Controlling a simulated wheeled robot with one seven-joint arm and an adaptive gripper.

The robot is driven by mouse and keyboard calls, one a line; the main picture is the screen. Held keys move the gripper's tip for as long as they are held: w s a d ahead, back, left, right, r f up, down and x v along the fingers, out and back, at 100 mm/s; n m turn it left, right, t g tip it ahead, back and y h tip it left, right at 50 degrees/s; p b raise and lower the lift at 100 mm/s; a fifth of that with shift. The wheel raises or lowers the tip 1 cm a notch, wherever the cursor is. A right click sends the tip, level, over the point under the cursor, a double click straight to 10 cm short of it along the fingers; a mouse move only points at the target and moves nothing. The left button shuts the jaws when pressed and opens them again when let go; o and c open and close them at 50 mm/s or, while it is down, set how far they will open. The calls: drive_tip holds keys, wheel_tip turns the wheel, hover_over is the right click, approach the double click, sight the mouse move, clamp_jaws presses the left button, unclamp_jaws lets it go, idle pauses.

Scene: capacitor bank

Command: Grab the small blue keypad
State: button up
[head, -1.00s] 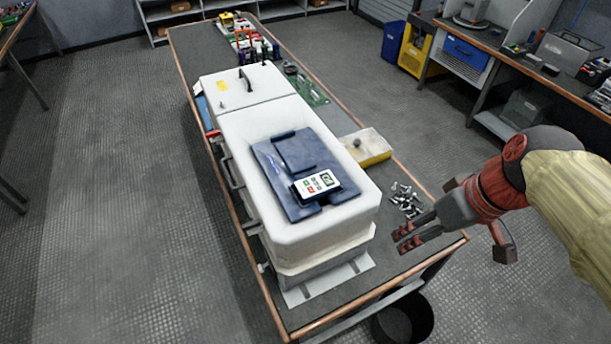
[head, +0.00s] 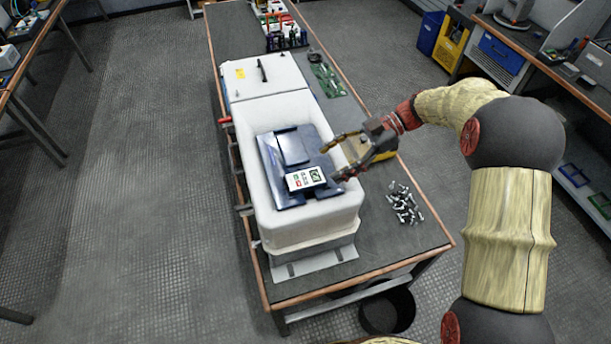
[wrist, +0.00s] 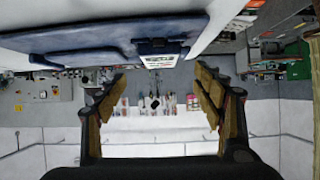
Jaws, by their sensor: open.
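The small keypad (head: 306,179) has a white face with a dark screen and green and red marks. In the wrist view the keypad's white face (wrist: 160,61) shows edge-on at the top, just beyond my open fingers (wrist: 160,92). The blue panel (wrist: 100,38) also shows there. The keypad's sides are mostly hidden.
Loose metal parts (head: 404,203) lie to the right of the case. A black bucket (head: 387,311) is on the floor. The case's raised rim (head: 335,127) surrounds the panel.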

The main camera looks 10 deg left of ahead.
sight(307, 177)
drive_tip(key=shift+x, duration=3.9)
drive_tip(key=shift+f, duration=0.1)
drive_tip(key=c, duration=0.3)
drive_tip(key=c, duration=1)
